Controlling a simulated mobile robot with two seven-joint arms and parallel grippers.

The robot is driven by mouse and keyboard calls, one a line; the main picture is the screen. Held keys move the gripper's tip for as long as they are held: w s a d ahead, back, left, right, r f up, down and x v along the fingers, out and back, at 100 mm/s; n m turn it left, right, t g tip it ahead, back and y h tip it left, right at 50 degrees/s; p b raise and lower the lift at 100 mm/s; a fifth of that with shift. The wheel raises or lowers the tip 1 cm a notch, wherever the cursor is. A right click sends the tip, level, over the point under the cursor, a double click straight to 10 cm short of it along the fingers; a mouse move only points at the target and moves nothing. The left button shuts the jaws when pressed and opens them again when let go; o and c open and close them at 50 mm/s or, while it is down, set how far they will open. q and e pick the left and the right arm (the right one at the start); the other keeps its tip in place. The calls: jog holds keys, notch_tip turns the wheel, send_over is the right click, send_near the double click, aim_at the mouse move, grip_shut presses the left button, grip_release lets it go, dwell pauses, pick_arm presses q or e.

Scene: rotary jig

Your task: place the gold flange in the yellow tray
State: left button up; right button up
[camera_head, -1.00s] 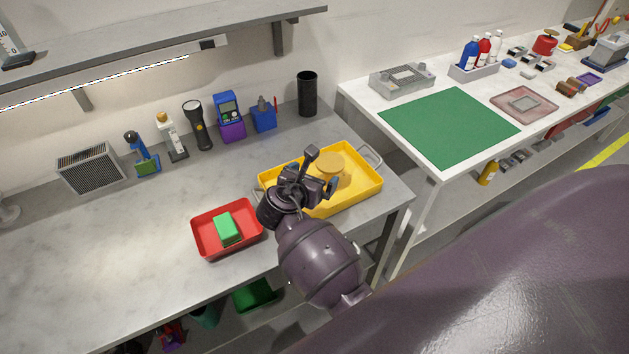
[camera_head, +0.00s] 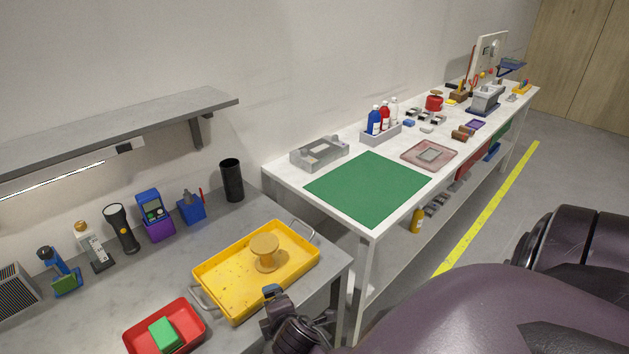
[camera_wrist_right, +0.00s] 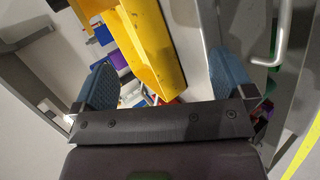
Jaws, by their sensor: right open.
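The gold flange (camera_head: 265,254), a tan spool shape with a round top, stands upright inside the yellow tray (camera_head: 228,304), toward its far right part. The tray sits on the grey bench near its right end. My right gripper (camera_head: 279,302) is at the tray's near side, apart from the flange. In the right wrist view my right gripper (camera_wrist_right: 162,66) is open, its two blue fingers apart with nothing held. The yellow tray's wall (camera_wrist_right: 150,45) shows beyond them; the flange is not seen there. My left gripper is not in view.
A red tray (camera_head: 190,309) with a green block (camera_head: 165,333) stands left of the yellow tray. A black cylinder (camera_head: 231,180), a flashlight (camera_head: 121,228) and other items line the wall. A white table with a green mat (camera_head: 367,187) stands to the right, beyond a gap.

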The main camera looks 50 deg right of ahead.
jog(key=s+f+m+t+y, duration=0.1)
jog(key=s+f+m+y, duration=0.3)
jog(key=s+m, duration=0.8)
jog(key=shift+s+a+m, duration=0.3)
jog(key=shift+s+a, duration=0.05)
jog(key=shift+a, duration=0.05)
jog(key=shift+f, duration=0.1)
